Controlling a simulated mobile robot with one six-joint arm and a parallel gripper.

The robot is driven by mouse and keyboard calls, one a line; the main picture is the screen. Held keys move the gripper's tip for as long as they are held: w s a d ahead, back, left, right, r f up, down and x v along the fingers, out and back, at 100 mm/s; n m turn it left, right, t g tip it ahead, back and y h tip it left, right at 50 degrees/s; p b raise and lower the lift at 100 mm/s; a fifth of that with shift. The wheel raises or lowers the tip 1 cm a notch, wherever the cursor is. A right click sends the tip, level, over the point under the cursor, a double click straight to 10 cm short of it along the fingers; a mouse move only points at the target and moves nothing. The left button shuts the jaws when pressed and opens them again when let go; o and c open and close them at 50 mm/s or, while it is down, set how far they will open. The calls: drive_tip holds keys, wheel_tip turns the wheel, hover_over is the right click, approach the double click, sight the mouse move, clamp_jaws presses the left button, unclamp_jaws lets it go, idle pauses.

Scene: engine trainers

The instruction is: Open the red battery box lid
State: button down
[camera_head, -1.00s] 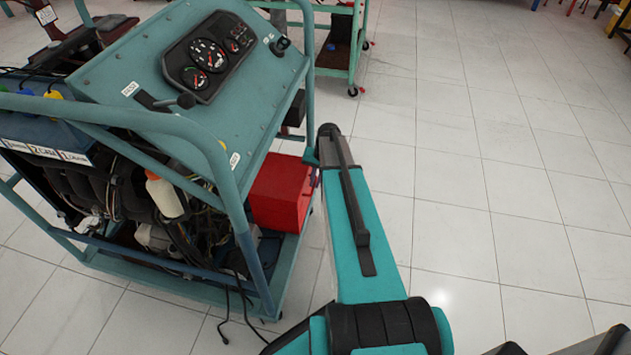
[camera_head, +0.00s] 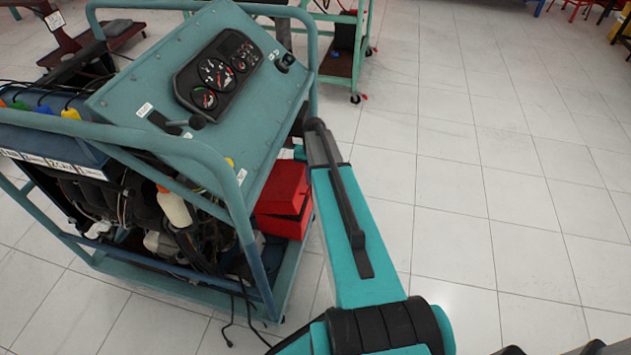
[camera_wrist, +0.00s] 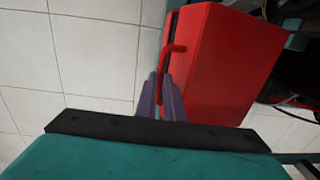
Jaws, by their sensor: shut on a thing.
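The red battery box (camera_head: 285,223) sits low on the right side of the teal engine stand. The exact contact is hard to see. In the head view my arm hides the fingers.
The teal engine stand (camera_head: 245,190) has tube rails and a gauge panel (camera_head: 217,72) above the box. Black cables (camera_head: 232,315) hang to the floor in front. The tiled floor (camera_head: 480,200) to the right is clear. Another teal stand (camera_head: 340,60) is behind.

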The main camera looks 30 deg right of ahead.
drive_tip(key=shift+w+a+r+p, duration=0.45)
drive_tip(key=shift+w+a+r, duration=0.55)
drive_tip(key=shift+r, duration=0.2)
drive_tip(key=shift+f, duration=0.1)
drive_tip(key=c, duration=1.9)
unclamp_jaws()
drive_tip(key=shift+o, duration=0.2)
drive_tip(key=shift+d, duration=0.1)
drive_tip(key=s+a+r, duration=0.2)
drive_tip(key=s+a, duration=0.1)
drive_tip(key=s, duration=0.4)
drive_tip(key=s+a+r, duration=0.3)
drive_tip(key=s, duration=0.5)
